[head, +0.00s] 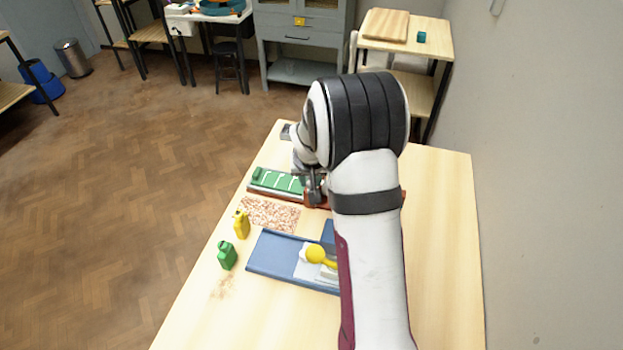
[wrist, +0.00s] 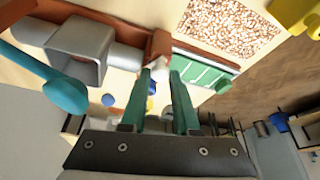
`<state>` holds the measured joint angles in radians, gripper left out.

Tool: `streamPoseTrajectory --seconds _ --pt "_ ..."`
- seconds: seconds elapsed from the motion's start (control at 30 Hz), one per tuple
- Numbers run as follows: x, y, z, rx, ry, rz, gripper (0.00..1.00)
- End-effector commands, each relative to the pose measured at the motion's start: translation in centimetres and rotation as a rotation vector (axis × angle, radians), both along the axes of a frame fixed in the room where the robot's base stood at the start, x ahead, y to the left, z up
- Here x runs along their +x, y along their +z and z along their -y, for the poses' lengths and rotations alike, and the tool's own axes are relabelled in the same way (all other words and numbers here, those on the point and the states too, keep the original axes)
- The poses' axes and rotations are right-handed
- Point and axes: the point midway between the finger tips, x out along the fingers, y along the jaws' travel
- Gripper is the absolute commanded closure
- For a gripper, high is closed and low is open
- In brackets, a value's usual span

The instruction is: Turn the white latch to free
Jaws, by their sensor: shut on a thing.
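The white latch (wrist: 161,70) shows as a small white piece at the fingertips in the wrist view, beside the end of a green slotted panel (wrist: 203,68) in a red-brown frame. My gripper (wrist: 161,76) has its two green fingers closed on the latch, with a narrow gap between them. In the head view my gripper (head: 315,188) is at the right end of the green panel (head: 277,181). The latch itself is hidden there by my arm. The fingers cover much of it, so its turned angle cannot be told.
A grey square tube (wrist: 80,50) and a teal lever (wrist: 48,82) are close left of my fingers in the wrist view. A speckled mat (head: 270,214), yellow bottle (head: 241,225), green bottle (head: 227,256) and blue tray (head: 272,253) lie nearer. The table's right side is clear.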

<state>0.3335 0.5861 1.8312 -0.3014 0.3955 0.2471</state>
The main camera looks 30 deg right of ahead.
Motion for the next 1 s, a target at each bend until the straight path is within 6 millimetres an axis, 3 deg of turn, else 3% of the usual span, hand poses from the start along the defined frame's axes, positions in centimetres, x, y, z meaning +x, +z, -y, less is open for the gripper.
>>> streamPoseTrajectory --seconds 1.0 --pt "0.58 -0.06 -0.51 0.002 -0.908 -0.001 1.0"
